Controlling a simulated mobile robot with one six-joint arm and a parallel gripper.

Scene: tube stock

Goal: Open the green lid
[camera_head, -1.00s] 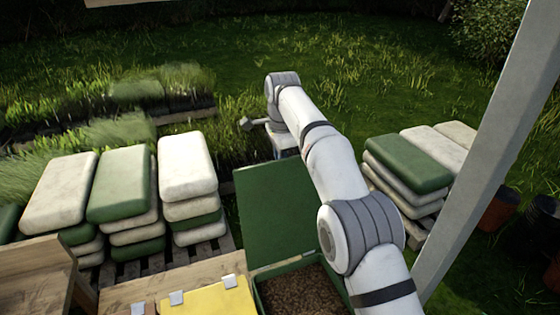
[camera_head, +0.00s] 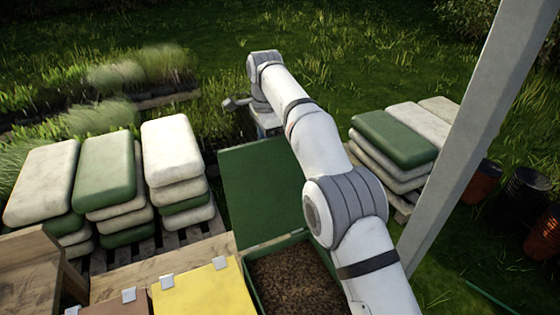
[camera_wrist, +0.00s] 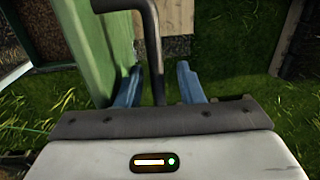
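The green lid (camera_head: 258,190) stands raised, tilted back from the green box (camera_head: 252,285), which holds brown granular stuff. In the wrist view the lid (camera_wrist: 105,40) is a green panel seen edge-on at the left. A dark bar-shaped handle (camera_wrist: 152,30) comes off it and passes between the two blue fingers. My gripper (camera_wrist: 162,80) is open, with a clear gap on the right side of the handle. In the head view my arm reaches over beside the lid, and my fingers are hidden behind it.
A yellow lid (camera_head: 205,292) and a brown lid (camera_head: 120,305) lie shut to the left. Stacks of white and green sacks (camera_head: 105,180) stand on pallets at the left, and another stack (camera_head: 395,140) at the right. A grey post (camera_head: 480,120) rises at the right. Grass lies behind.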

